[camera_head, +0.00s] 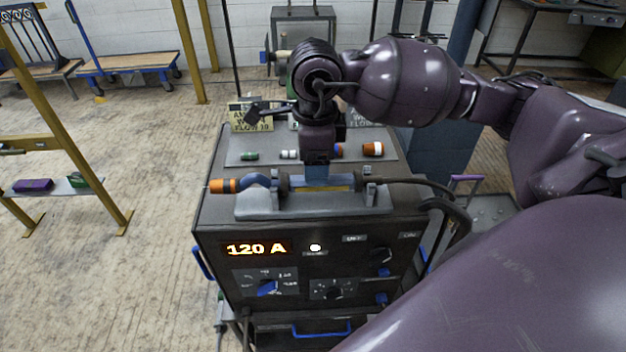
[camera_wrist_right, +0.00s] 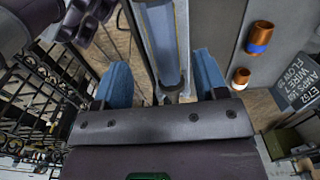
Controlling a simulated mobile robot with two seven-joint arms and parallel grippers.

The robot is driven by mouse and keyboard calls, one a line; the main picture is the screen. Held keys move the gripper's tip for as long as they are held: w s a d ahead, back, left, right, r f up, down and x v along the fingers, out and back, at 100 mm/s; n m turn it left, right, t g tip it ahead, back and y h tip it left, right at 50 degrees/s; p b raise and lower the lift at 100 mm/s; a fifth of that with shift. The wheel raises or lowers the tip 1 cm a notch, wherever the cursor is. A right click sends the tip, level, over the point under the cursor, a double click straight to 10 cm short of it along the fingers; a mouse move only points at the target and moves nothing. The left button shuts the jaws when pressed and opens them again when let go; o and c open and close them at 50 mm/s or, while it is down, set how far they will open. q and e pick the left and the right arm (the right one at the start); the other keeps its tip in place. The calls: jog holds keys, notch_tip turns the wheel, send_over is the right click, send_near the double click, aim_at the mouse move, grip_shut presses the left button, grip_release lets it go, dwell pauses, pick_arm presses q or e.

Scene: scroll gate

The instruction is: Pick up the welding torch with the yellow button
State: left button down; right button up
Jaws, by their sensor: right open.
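The welding torch (camera_head: 258,180) lies across a grey cradle (camera_head: 300,206) on top of the welding machine, its orange nozzle pointing left. Its cable runs off to the right. My right gripper (camera_head: 317,176) is over the torch's handle, pointing down, and partly covers it. In the right wrist view its two blue fingers (camera_wrist_right: 160,60) stand apart, with a long grey-blue bar between them, seemingly the torch handle or cradle. I cannot tell whether they touch it. My left gripper is not in view.
The welding machine (camera_head: 213,270) has a front panel reading 120 A. Small nozzles, one an orange cup (camera_head: 373,149), stand on a grey mat behind the cradle, near a small sign (camera_head: 250,117). A yellow-framed rack (camera_head: 70,130) is at the left, with bare floor between.

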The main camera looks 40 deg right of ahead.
jog(key=shift+d+f+p, duration=0.2)
jog(key=shift+f, duration=1.2)
jog(key=shift+d+f+p, duration=0.15)
jog(key=shift+d+f, duration=0.05)
jog(key=shift+f, duration=1.2)
jog(key=shift+c, duration=0.2)
jog(key=c, duration=0.9)
jog(key=shift+r, duration=0.1)
jog(key=shift+c, duration=0.7)
jog(key=shift+r, duration=0.1)
